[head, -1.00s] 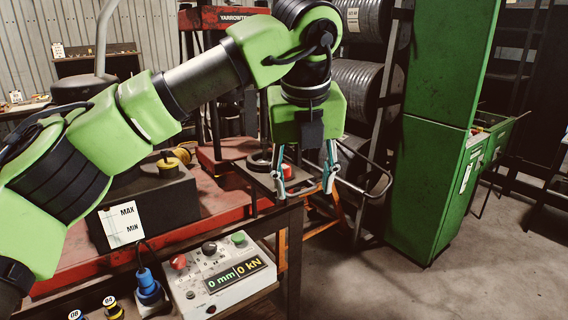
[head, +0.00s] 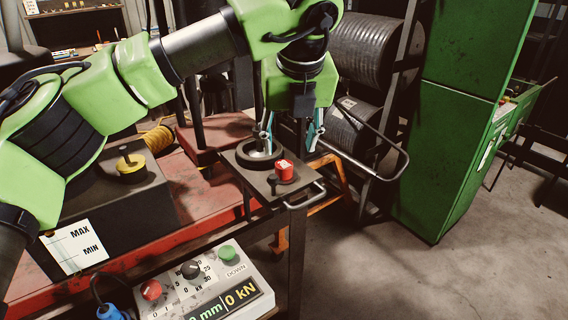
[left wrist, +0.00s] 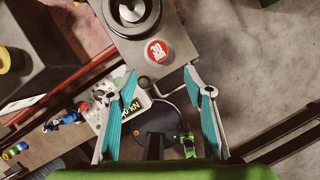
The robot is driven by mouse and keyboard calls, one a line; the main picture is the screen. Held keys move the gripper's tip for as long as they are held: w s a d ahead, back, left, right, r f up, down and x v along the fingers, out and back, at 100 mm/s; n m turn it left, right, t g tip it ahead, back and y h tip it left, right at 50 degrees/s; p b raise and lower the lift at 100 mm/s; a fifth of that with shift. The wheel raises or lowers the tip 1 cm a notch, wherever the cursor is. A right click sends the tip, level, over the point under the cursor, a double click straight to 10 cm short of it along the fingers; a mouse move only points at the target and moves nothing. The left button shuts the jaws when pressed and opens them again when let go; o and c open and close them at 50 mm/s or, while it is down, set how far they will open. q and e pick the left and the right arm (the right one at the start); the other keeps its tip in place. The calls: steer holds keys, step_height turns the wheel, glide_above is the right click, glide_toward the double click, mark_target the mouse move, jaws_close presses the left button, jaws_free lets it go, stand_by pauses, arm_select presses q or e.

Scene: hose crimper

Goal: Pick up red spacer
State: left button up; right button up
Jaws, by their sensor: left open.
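The red spacer (head: 285,170) is a short red cylinder with a white label. It stands upright on a small dark side table, beside a black ring (head: 259,153). In the left wrist view the spacer (left wrist: 158,51) shows from above with "30" on its top, beyond the fingertips. My left gripper (head: 289,140) is open and empty, pointing down behind and above the spacer in the head view. In the left wrist view its two teal fingers (left wrist: 160,85) are wide apart, with nothing between the tips but the table edge and handle below. My right gripper is not in view.
The side table (head: 262,183) has a bent metal handle (head: 306,196) at its right edge. A control box (head: 205,287) with knobs is at the front. A green cabinet (head: 455,120) stands at right. Open floor lies between.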

mark_target(284, 164)
arm_select(q)
steer(key=x, duration=0.3)
steer(key=shift+w, duration=0.2)
steer(key=p+x, duration=0.2)
steer(key=x, duration=0.1)
steer(key=shift+w+a+p, duration=0.2)
steer(key=shift+p, duration=0.1)
steer(key=shift+p+x, duration=0.3)
steer(key=shift+x, duration=0.85)
steer(key=shift+w+a+f, duration=0.1)
steer(key=shift+w+f, duration=0.1)
steer(key=shift+f, duration=0.15)
steer(key=shift+c, duration=1.2)
jaws_close()
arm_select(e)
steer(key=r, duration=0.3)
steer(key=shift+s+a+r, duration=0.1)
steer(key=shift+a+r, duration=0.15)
